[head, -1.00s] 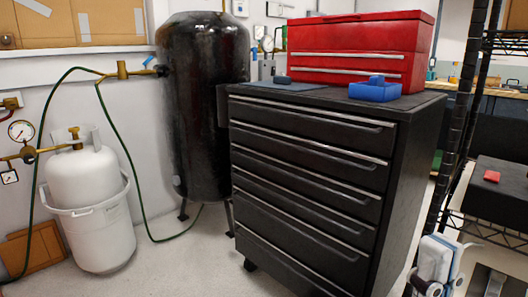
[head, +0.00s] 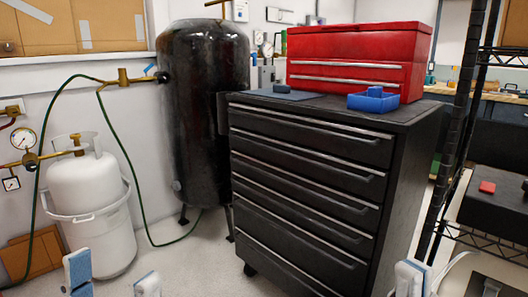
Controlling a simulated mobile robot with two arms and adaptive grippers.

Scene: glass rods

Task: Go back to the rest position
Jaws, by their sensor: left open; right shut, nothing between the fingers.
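My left gripper (head: 112,270) shows at the bottom left edge of the head view. Its two pale fingers with blue pads stand well apart, with nothing between them. It appears in front of the white gas cylinder. My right gripper (head: 412,279) shows at the bottom edge, right of the black drawer cabinet. Its pale fingers with blue are together, and it holds nothing. The lower parts of both grippers are cut off by the frame.
A black drawer cabinet (head: 295,190) stands in the middle, with a red toolbox (head: 345,50) and a blue tray (head: 373,101) on top. A black tank (head: 203,120), a white gas cylinder (head: 90,200) and a green hose (head: 142,190) are to the left. A black rack (head: 458,130) stands right.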

